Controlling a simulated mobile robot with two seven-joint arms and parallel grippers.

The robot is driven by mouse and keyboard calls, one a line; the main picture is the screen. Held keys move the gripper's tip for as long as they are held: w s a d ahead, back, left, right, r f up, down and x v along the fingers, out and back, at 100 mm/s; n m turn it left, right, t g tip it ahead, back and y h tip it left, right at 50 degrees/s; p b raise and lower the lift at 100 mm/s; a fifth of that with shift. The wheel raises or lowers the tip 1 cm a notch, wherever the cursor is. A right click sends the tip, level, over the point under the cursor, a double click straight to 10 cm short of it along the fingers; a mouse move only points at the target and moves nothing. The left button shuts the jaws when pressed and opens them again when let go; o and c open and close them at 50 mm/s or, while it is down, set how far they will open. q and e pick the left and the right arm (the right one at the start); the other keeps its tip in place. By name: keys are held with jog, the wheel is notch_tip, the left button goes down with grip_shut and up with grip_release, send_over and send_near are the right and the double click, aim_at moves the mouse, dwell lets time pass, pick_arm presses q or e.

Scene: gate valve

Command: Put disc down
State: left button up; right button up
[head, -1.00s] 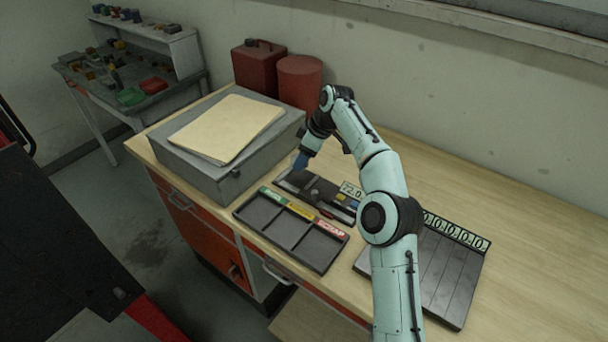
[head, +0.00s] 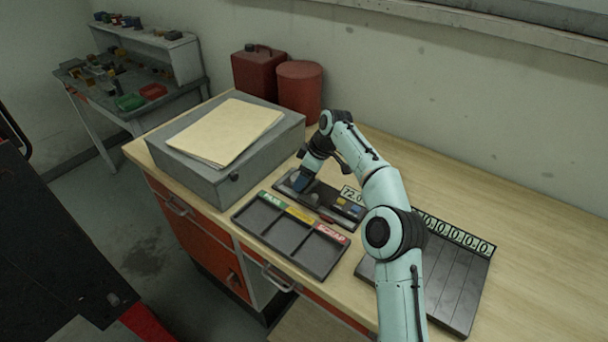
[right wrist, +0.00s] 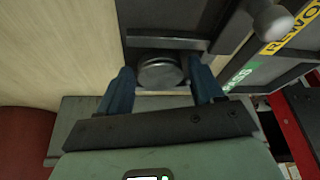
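The round grey metal disc (right wrist: 160,71) is between the two blue fingers of my right gripper (right wrist: 161,75) in the right wrist view. The fingertips meet its left and right sides. The disc is at the dark left end of the gauge plate (right wrist: 165,42); whether it touches the plate is hard to tell. The disc is hidden there. My left gripper is not in view.
In front of the gauge is a three-part tray (head: 283,244) with green, yellow and red labels. A slotted dark rack (head: 452,277) is at the right. A grey box (head: 202,180) with papers stands at the left. Red cans (head: 299,88) stand behind.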

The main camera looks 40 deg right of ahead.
jog(key=shift+r, duration=0.1)
pick_arm(q)
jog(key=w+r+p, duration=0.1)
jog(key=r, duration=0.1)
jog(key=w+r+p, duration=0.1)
jog(key=p, duration=0.1)
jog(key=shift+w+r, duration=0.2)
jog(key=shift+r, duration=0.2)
pick_arm(e)
jog(key=v, duration=1.2)
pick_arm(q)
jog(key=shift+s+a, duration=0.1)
pick_arm(e)
jog(key=shift+a, duration=0.15)
